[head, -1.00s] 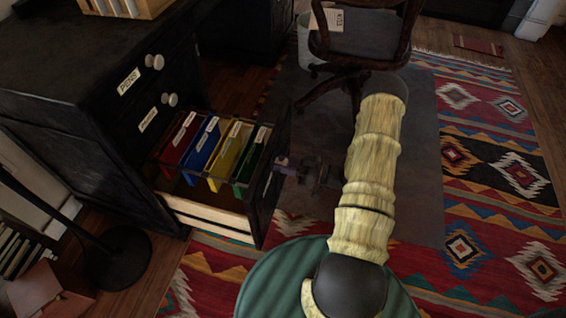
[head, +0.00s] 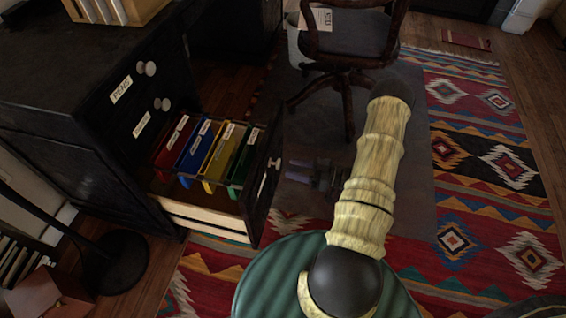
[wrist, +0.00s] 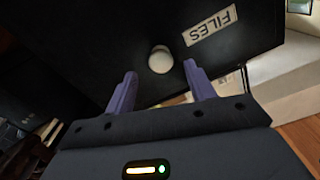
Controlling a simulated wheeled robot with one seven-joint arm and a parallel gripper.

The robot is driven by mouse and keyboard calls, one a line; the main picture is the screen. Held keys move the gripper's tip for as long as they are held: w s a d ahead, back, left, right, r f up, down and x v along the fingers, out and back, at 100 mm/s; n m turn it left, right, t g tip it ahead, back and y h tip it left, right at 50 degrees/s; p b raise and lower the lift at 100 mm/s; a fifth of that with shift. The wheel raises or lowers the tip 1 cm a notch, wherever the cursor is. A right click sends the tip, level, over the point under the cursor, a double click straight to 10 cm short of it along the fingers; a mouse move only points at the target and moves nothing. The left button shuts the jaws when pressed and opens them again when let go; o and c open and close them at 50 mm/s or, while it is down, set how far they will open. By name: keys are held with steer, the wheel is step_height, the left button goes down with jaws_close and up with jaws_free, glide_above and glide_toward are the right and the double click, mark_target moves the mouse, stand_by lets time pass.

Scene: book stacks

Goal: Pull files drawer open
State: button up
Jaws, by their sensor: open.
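The files drawer (head: 208,222) stands pulled out from the black desk. Red, blue, yellow and green folders (head: 205,152) show inside it. In the wrist view its dark front (wrist: 110,40) carries a white label reading FILES (wrist: 211,26) and a round white knob (wrist: 160,60). The knob also shows in the head view (head: 276,163). My gripper (wrist: 160,78) is open, its two purple fingers apart with the knob ahead between them. In the head view my gripper (head: 292,170) is apart from the drawer front, to its right.
The black desk (head: 60,85) has two closed drawers with white knobs, one labelled PENS (head: 121,89). A wooden chair (head: 345,50) stands behind my arm. A lamp base (head: 115,262) is at the lower left. A patterned rug (head: 470,180) covers the open floor at right.

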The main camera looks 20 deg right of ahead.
steer(key=p+v, duration=0.2)
steer(key=v, duration=0.9)
steer(key=shift+p, duration=0.3)
steer(key=shift+w+d, duration=0.1)
